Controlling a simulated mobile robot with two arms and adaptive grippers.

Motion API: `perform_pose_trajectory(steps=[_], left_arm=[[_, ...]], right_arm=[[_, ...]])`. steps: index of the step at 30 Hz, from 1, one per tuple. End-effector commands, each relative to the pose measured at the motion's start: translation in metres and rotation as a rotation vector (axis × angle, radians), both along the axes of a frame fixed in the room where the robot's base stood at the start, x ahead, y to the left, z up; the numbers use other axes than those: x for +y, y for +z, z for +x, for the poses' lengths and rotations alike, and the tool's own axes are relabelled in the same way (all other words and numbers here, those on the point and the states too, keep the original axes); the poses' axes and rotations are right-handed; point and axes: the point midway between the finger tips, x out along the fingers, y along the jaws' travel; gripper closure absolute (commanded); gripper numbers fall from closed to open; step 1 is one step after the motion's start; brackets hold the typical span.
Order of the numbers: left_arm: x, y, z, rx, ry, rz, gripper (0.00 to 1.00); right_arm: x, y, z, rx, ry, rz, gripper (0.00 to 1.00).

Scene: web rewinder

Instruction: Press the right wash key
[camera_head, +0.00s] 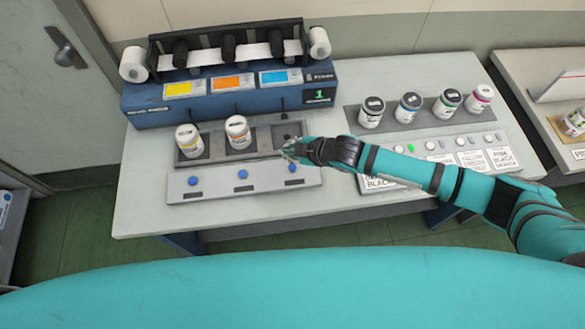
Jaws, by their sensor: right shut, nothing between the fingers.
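A grey key panel (215,187) lies at the front of the table with three round blue keys in a row. The left key (192,181) and the middle key (242,174) are in plain view. The right wash key (292,168) shows just below my right gripper (287,153). That gripper is shut and empty, and its fingertips point left, close behind the right key as seen here. I cannot tell whether the fingers touch the panel or hover over it. My left gripper is not in view.
Two jars, one yellow-banded (189,142) and one orange-banded (238,133), stand in a tray behind the keys; the tray's right place has no jar. The blue rewinder (150,117) stands behind. Several jars stand on a grey strip (352,115) to the right, behind my right forearm.

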Motion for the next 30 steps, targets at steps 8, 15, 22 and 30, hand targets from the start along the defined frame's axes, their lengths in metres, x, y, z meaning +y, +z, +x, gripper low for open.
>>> perform_pose_trajectory(steps=[8,15,22,30], left_arm=[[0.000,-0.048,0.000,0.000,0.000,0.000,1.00],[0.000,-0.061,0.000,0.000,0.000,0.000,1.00],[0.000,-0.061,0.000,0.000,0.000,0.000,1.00],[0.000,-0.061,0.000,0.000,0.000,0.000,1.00]], right_arm=[[0.000,-0.047,0.000,-0.001,0.001,0.000,1.00],[0.000,-0.067,0.000,0.000,0.000,0.000,1.00],[0.000,-0.069,0.000,-0.001,-0.001,0.000,1.00],[0.000,-0.069,0.000,0.000,0.000,0.000,1.00]])
